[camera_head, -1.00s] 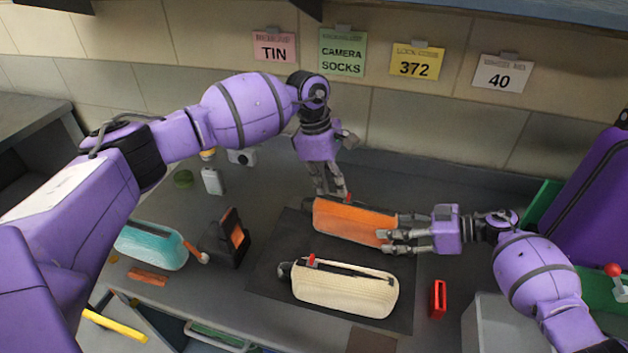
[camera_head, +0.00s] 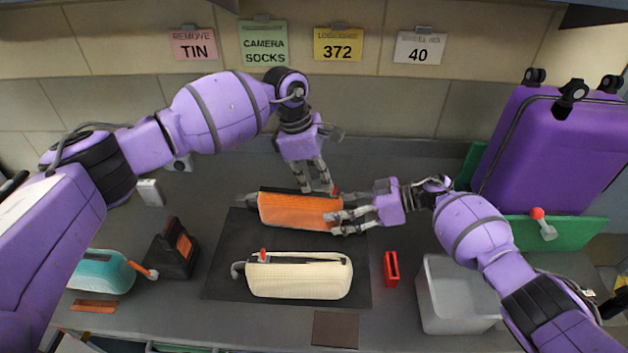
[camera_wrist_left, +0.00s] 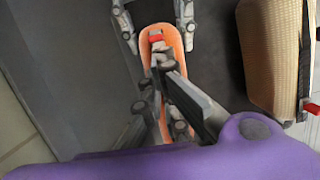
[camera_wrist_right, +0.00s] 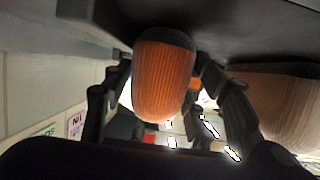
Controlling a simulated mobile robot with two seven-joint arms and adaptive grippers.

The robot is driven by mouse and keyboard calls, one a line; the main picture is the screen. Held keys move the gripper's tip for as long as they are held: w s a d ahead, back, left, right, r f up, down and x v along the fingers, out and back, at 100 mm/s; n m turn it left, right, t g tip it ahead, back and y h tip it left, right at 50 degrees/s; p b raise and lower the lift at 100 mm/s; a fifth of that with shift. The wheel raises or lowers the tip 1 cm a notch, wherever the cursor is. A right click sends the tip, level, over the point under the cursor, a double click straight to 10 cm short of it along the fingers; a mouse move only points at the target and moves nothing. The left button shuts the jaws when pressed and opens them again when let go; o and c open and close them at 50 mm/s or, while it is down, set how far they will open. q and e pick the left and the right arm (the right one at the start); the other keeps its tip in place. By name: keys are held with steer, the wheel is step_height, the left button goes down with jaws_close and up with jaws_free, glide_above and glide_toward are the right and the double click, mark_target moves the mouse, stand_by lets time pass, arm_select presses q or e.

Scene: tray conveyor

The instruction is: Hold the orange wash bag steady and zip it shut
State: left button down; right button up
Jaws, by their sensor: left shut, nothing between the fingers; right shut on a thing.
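The orange wash bag (camera_head: 292,212) lies on the dark mat (camera_head: 222,275), behind a cream bag (camera_head: 300,278). My right gripper (camera_head: 345,222) is shut on its right end; in the right wrist view the bag (camera_wrist_right: 163,80) sits between the fingers. My left gripper (camera_head: 325,189) is shut and empty, at the bag's top edge near the right end. A red zip pull (camera_wrist_left: 156,38) shows just ahead of its fingertips in the left wrist view, close to the right gripper's fingers. Contact with the pull is unclear. The left fingers hide much of the zip.
A red object (camera_head: 391,268) and a grey bin (camera_head: 430,310) stand right of the mat. A purple suitcase (camera_head: 550,150) is at the back right. A black holder (camera_head: 172,250) and a teal bag (camera_head: 98,270) are at the left. Note cards hang on the wall.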

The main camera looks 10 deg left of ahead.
arm_select(q)
steer(key=shift+a, duration=0.35)
steer(key=a, duration=0.3)
steer(key=shift+a, duration=0.15)
steer(key=v, duration=1)
arm_select(e)
steer(key=o, duration=1.6)
steer(key=shift+o, duration=0.2)
